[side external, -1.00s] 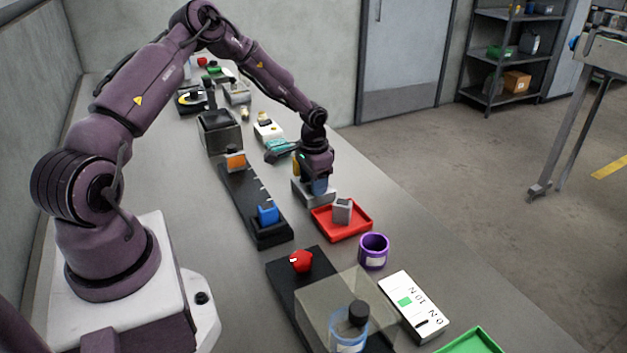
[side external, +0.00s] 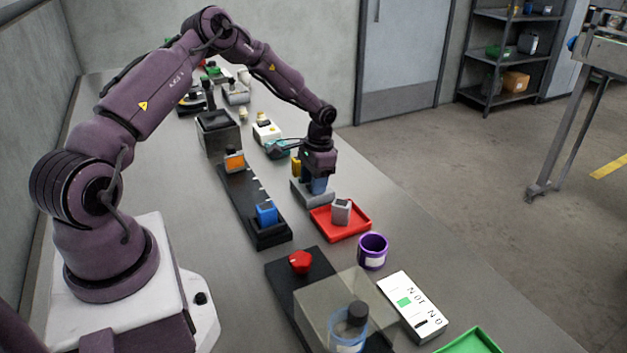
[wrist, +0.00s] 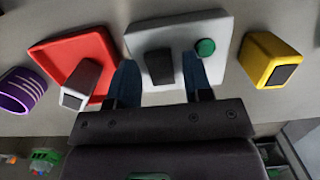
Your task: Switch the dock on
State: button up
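A light grey box (wrist: 222,75) with a black switch lever (wrist: 163,66) and a green round button or lamp (wrist: 205,47) lies in front of my gripper in the wrist view; it looks like the dock. In the side view this grey box (side external: 301,190) is partly hidden under my gripper (side external: 318,187). My gripper (wrist: 161,82) is open in the wrist view, its two blue fingers apart with the lever showing between them. I cannot tell whether the fingers touch the lever, or whether the green part is lit.
A red tray (side external: 343,234) holding a grey block (side external: 341,212) sits close beside the dock, with a purple cup (side external: 373,251) past it. A yellow block (wrist: 258,60) stands on the other side. A black rail (side external: 243,196) with a blue block (side external: 267,213) runs alongside.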

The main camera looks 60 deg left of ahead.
jog(key=shift+o, duration=0.2)
jog(key=shift+r, duration=0.15)
notch_tip(320, 180, up, 13)
jog(key=w, duration=0.1)
jog(key=shift+w+f, duration=0.2)
jog(key=shift+w, duration=0.1)
jog(key=s+d+r+t, duration=0.3)
jog(key=s+d+r, duration=0.6)
jog(key=s, duration=0.3)
jog(key=s+d+r+t, duration=0.4)
jog(key=s+d+r, duration=0.5)
jog(key=s+d, duration=0.2)
jog(key=shift+s+d+r, duration=0.3)
jog(key=shift+s, duration=0.2)
